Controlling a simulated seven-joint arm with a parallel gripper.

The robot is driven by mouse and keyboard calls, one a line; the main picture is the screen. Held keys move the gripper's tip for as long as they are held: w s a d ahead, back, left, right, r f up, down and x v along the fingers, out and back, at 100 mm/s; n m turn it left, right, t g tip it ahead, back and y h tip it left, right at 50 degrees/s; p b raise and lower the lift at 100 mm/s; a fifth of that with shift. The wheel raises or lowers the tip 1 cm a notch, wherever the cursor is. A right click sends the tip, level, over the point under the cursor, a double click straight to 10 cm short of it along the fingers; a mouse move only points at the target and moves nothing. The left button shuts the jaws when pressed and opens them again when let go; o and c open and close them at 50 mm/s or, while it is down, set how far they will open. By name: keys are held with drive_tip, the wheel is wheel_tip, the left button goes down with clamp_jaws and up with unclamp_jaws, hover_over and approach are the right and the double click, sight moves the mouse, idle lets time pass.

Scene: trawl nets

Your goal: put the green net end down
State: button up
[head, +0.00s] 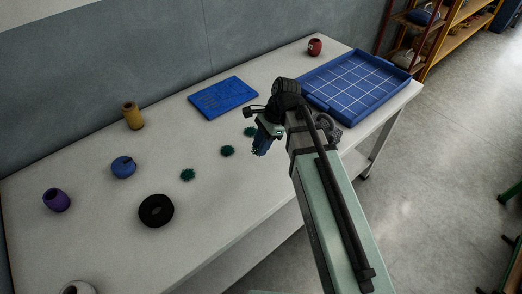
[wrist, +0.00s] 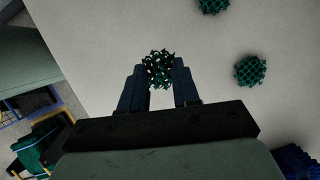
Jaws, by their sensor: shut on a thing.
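My gripper (head: 260,149) is over the table, its dark blue fingers pointing down. In the wrist view its fingers (wrist: 159,82) are shut on a green net end (wrist: 158,66), a small dark green mesh clump at the fingertips. The head view does not clearly show the held clump, and I cannot tell whether it touches the table. Three similar green net ends lie in a row on the table: one on the left (head: 188,174), one in the middle (head: 227,151) and one closest to my gripper (head: 250,131). Two show in the wrist view (wrist: 250,71) (wrist: 213,5).
A blue gridded tray (head: 306,91) stands at the table's right end. A flat blue board (head: 222,97) lies behind the net row. A black ring (head: 156,210), blue round item (head: 123,167), yellow spool (head: 132,116), purple item (head: 56,200) and red item (head: 314,47) stand around.

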wheel_tip(320, 180, up, 5)
drive_tip(key=shift+a+r, duration=0.2)
drive_tip(key=shift+a, duration=0.35)
drive_tip(key=shift+n+g, duration=0.3)
drive_tip(key=w+a, duration=0.2)
drive_tip(key=w, duration=0.3)
drive_tip(key=w+a, duration=0.3)
drive_tip(key=w, duration=0.3)
drive_tip(key=w+a+r, duration=0.1)
drive_tip(key=w+a, duration=0.2)
drive_tip(key=w, duration=0.2)
drive_tip(key=shift+w, duration=0.4)
drive_tip(key=m+t, duration=0.1)
drive_tip(key=m, duration=0.1)
hover_over(228, 93)
drive_tip(key=d, duration=0.1)
drive_tip(key=shift+w+d+f, duration=0.1)
drive_tip(key=shift+w+f, duration=0.1)
drive_tip(key=shift+f, duration=2.05)
drive_tip(key=shift+w+f, duration=0.15)
drive_tip(key=shift+f, duration=2.05)
drive_tip(key=shift+f, duration=0.1)
drive_tip(key=shift+c, duration=0.2)
